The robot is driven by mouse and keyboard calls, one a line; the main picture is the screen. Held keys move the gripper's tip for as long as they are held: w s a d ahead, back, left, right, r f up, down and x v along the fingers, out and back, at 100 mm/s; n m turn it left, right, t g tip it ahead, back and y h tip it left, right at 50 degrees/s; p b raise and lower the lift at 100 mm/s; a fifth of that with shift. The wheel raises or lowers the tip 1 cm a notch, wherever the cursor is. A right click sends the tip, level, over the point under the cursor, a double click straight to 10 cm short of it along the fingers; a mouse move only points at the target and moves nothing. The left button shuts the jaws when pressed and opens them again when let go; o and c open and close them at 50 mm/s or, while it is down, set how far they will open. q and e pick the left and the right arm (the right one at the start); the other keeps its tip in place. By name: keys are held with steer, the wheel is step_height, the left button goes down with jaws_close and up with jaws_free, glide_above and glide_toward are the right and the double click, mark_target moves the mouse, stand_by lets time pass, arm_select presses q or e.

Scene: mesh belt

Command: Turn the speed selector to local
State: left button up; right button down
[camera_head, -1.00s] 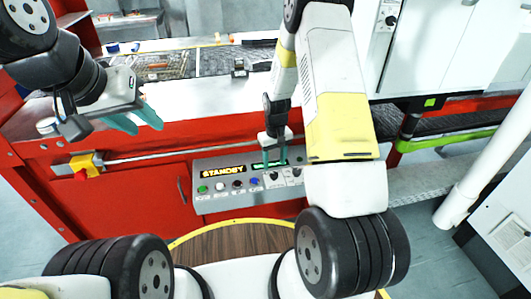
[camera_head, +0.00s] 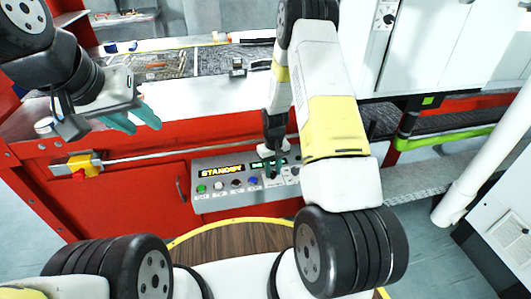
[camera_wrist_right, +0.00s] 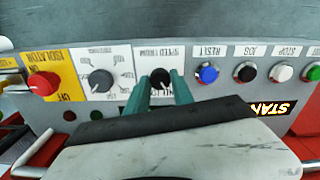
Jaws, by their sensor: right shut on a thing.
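The lettering there appears inverted and begins with "SPEED". My right gripper (camera_head: 271,168) reaches down to the grey control panel (camera_head: 225,204). In the wrist view its green fingers (camera_wrist_right: 161,86) stand on both sides of the knob, shut on it. The fingers hide the lower part of its label, and I cannot read which position the knob points to. My left gripper (camera_head: 142,120) hangs over the red machine's front edge, its green fingers apart and empty.
Beside the speed knob are a second dark knob (camera_wrist_right: 101,80), a red isolator knob (camera_wrist_right: 42,84) on yellow, and a blue button (camera_wrist_right: 208,73). Black, white and green buttons continue along the row. A lit display (camera_head: 221,171) reads STANDBY.

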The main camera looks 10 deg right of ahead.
stand_by(0.3)
steer(key=m, duration=0.6)
steer(key=shift+m, duration=0.4)
steer(key=m, duration=0.3)
steer(key=shift+m, duration=2)
steer(key=c, duration=1.1)
jaws_free()
steer(key=shift+r, duration=0.1)
